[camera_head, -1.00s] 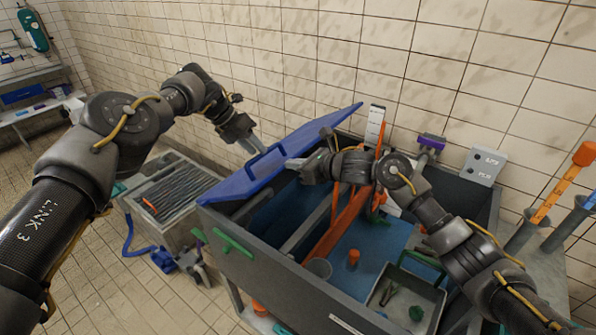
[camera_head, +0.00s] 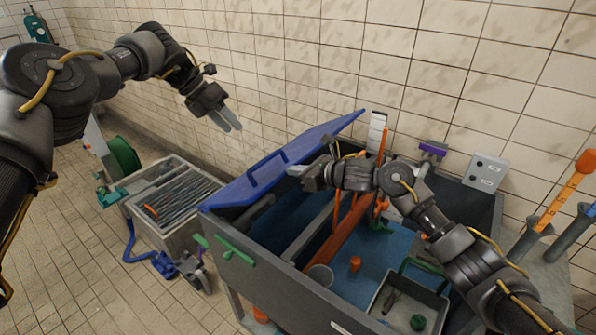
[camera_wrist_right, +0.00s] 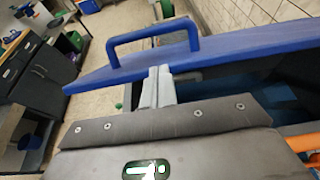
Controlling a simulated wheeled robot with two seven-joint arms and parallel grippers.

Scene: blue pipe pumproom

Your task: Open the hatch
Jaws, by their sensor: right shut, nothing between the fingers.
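The hatch is a blue lid (camera_head: 285,160) with a blue handle (camera_head: 266,168), on top of a grey tank (camera_head: 262,268). It stands tilted, partly raised, its right edge higher and the tank's inside showing below. My right gripper (camera_head: 300,171) is shut and empty at the lid's near edge. In the right wrist view, its fingertips (camera_wrist_right: 160,75) meet the edge or underside of the lid (camera_wrist_right: 215,52), below the handle (camera_wrist_right: 152,35). I cannot tell whether they press on it. My left gripper (camera_head: 232,127) hangs apart from the lid, behind and above it; its finger gap is unclear.
A green handle (camera_head: 235,251) sticks out at the tank's front. A crate of rods (camera_head: 180,195) stands left. The tiled wall is close behind.

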